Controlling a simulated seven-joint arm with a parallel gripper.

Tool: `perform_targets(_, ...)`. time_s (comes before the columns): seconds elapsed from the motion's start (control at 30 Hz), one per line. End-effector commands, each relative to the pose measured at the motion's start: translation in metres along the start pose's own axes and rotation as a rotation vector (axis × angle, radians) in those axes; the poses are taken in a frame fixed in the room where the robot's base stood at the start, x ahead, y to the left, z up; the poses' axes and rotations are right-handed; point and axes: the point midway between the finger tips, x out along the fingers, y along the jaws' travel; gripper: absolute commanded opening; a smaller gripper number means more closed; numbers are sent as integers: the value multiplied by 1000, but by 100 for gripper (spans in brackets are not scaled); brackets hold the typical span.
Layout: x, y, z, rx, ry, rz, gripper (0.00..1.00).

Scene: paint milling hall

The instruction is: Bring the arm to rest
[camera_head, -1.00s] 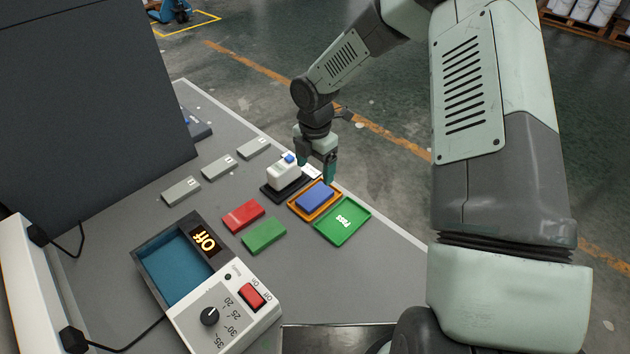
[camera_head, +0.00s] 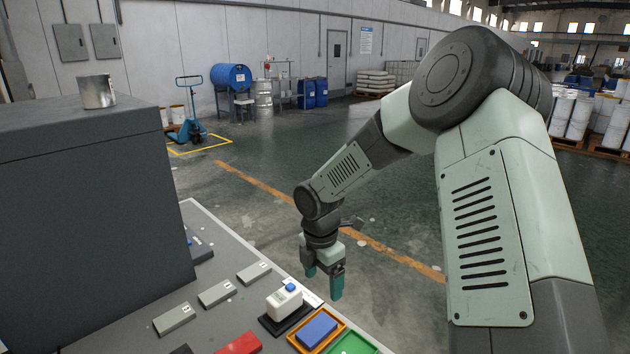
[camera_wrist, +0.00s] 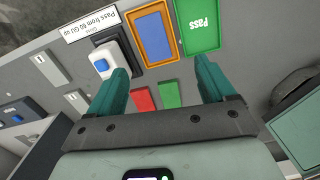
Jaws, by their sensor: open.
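My gripper (camera_head: 322,283) hangs fingers down at the far edge of the grey bench (camera_head: 215,236) in the head view. Its teal fingers are apart with nothing between them. In the wrist view my gripper (camera_wrist: 160,80) points at the bench, clear of the things on it. The white device with a blue button (camera_head: 287,300) stands on a black base, below and left of the gripper. An orange-rimmed tray (camera_head: 337,339) holds a blue block (camera_head: 317,330).
Grey numbered blocks (camera_head: 217,293) lie in a row on the bench. A red block (camera_head: 240,345) is at the bottom edge. A large dark cabinet (camera_head: 90,220) carries a metal can (camera_head: 97,91) at left. The floor beyond the bench is open.

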Motion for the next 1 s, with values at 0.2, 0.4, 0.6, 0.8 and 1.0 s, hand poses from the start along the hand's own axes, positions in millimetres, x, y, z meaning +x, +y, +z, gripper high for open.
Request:
perform_targets(0.2,-94,-50,12,406,-150,25,83)
perform_targets(0.4,-172,-109,6,858,-218,123,83)
perform_targets(0.6,-230,-174,-16,1327,-178,274,83)
perform_targets(0.8,-263,-235,-48,1774,-1,424,83)
perform_targets(1.0,-272,-270,-77,2067,213,493,83)
